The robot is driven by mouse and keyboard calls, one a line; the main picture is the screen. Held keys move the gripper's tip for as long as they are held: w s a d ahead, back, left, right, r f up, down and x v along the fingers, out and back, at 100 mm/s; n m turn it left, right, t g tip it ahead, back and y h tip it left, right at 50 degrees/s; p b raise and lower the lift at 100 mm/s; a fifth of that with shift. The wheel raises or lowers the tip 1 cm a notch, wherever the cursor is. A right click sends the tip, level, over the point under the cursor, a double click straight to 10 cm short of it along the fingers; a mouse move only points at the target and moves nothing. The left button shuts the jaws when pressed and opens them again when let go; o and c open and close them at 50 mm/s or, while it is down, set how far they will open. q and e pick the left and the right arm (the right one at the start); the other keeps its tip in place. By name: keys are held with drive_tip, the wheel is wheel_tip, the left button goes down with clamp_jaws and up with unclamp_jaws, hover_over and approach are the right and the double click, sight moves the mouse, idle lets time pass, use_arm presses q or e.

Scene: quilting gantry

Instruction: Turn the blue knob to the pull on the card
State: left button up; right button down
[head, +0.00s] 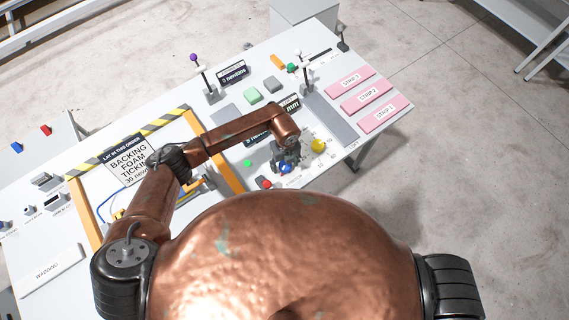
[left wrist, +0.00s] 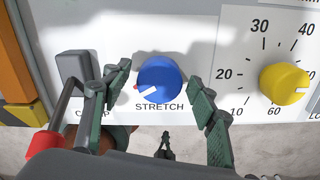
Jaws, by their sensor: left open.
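The blue knob (left wrist: 160,79) sits on a pale panel above the word STRETCH in the left wrist view. Its white pointer mark faces lower left, near a small red mark. It also shows in the head view (head: 285,168), partly hidden by my gripper. My left gripper (left wrist: 158,100) is open, one finger on each side of the knob, with visible gaps. In the head view my left gripper (head: 287,160) is over the panel. My right gripper is out of view.
A yellow knob (left wrist: 285,83) with a numbered dial is right of the blue one. A red-ended lever (left wrist: 45,144) and a grey clamp block (left wrist: 75,68) are at left.

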use_arm(q)
drive_tip(key=shift+c, duration=0.3)
drive_tip(key=shift+c, duration=0.9)
drive_tip(key=c, duration=0.9)
drive_tip(key=shift+f, duration=0.1)
